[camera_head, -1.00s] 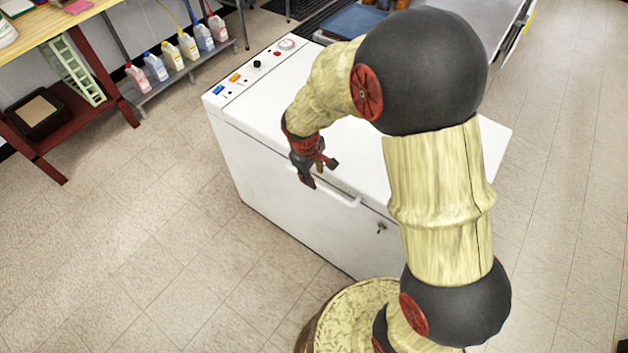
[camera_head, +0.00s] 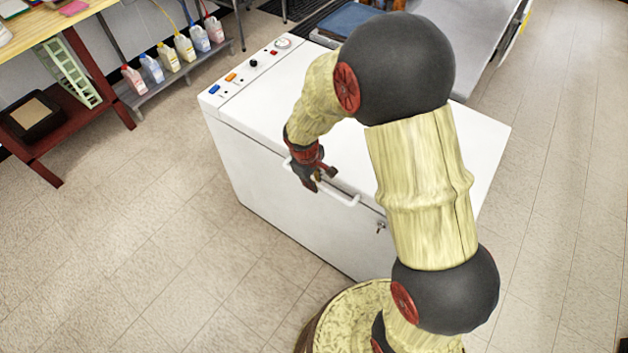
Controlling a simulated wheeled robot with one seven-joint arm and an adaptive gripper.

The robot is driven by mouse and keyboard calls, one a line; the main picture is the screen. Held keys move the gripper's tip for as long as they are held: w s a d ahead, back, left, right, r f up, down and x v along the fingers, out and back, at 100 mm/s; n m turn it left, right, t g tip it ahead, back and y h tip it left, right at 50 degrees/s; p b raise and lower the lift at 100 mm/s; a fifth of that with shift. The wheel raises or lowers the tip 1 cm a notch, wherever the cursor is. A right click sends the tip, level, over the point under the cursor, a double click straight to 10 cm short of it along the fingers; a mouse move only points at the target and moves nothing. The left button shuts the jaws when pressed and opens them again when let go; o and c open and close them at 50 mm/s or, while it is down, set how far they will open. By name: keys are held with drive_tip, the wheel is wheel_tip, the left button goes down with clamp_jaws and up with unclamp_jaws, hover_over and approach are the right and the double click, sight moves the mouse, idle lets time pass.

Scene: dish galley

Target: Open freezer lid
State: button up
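The white chest freezer (camera_head: 275,215) stands in the middle, with its lid (camera_head: 347,150) down. A white bar handle (camera_head: 342,196) runs along the upper front edge, and a lock with a key (camera_head: 380,227) sits to its right. My gripper (camera_head: 319,182), dark grey and red, is at the left part of the handle, fingers pointing down and toward it. The fingers look apart, one on the front side and one over the lid side. I cannot tell whether they touch the handle. My arm hides the right part of the lid.
A control strip with knobs and coloured switches (camera_head: 246,68) lies at the freezer's left end. Several jugs (camera_head: 184,47) stand on a low shelf at the back left. A red-framed wooden table (camera_head: 45,150) is at the left.

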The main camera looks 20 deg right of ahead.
clamp_jaws()
drive_tip(key=shift+r, duration=0.1)
idle(0.5)
